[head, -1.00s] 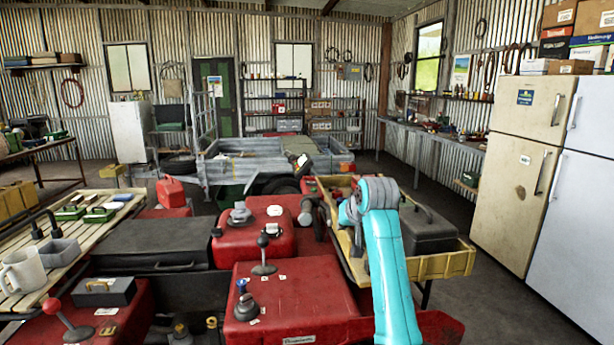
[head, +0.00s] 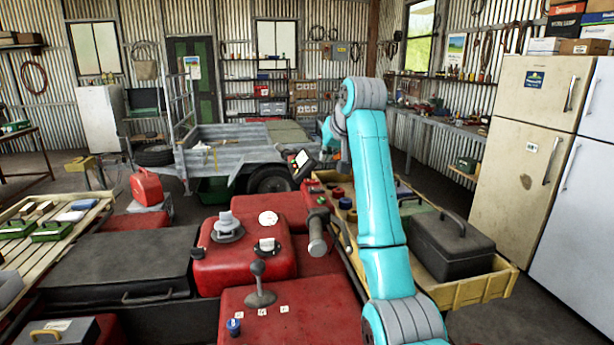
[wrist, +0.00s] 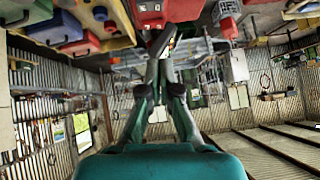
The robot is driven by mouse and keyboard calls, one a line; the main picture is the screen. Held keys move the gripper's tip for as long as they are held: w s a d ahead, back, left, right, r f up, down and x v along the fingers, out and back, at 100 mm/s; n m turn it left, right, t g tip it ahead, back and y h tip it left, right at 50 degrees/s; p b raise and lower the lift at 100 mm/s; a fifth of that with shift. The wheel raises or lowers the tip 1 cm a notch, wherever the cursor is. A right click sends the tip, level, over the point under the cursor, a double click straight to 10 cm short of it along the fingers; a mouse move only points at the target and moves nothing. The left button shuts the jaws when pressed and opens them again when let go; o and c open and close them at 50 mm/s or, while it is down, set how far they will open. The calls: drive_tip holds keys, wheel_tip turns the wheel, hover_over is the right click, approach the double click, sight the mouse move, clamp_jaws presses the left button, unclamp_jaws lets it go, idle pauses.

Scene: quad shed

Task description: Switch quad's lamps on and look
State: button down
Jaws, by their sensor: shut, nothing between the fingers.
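The quad's red bodywork (head: 300,300) fills the lower middle of the head view. A black-knobbed lever (head: 259,284), a blue knob (head: 233,327), a grey round knob (head: 227,226) and a white-topped control (head: 267,245) stand on it. A grey handgrip (head: 318,232) sticks up at its right. A small dark unit with a pale face (head: 300,163) is tilted beyond it. My gripper (wrist: 162,62) is shut and empty, its fingertips close to a dark object in the wrist view; touching or apart, I cannot tell. My arm hides most of it in the head view. I cannot make out lit lamps.
A yellow tray (head: 490,287) with a dark toolbox (head: 452,245) stands right of my arm. A grey trailer (head: 240,150) is behind the quad. A slatted bench (head: 60,245) is at left, a cream fridge (head: 520,180) at right. Some floor is clear before the fridges.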

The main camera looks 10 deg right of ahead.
drive_tip(key=shift+w, duration=0.25)
hover_over(316, 190)
drive_tip(key=f, duration=0.4)
drive_tip(key=s+f, duration=0.1)
drive_tip(key=f, duration=0.1)
drive_tip(key=shift+a+f, duration=0.1)
drive_tip(key=shift+f, duration=0.2)
drive_tip(key=f, duration=0.3)
drive_tip(key=shift+w+a, duration=0.2)
drive_tip(key=shift+w, duration=0.05)
drive_tip(key=shift+a+f, duration=0.1)
drive_tip(key=shift+f, duration=0.55)
